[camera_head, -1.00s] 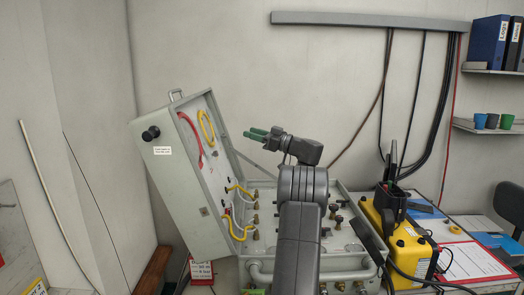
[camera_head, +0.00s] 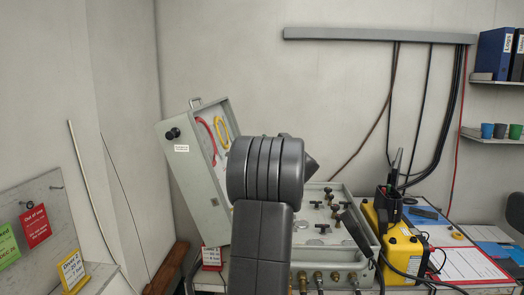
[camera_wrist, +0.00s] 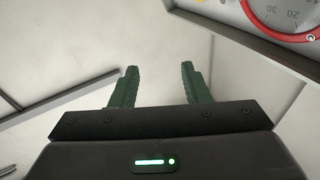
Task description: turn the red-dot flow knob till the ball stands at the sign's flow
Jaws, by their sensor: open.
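The grey air panel case (camera_head: 355,240) stands open on the bench with several small valves (camera_head: 318,205) on its deck; my arm hides part of it. I cannot pick out the red-dot flow knob or the ball. A red-ringed gauge (camera_wrist: 285,15) is at upper right there, apart from the fingers.
The case's lid (camera_head: 190,190) stands raised, holding red and yellow hoses. A yellow unit (camera_head: 398,250) is right of the case. A dark handset with a cable (camera_head: 357,232) lies against the case's right side.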

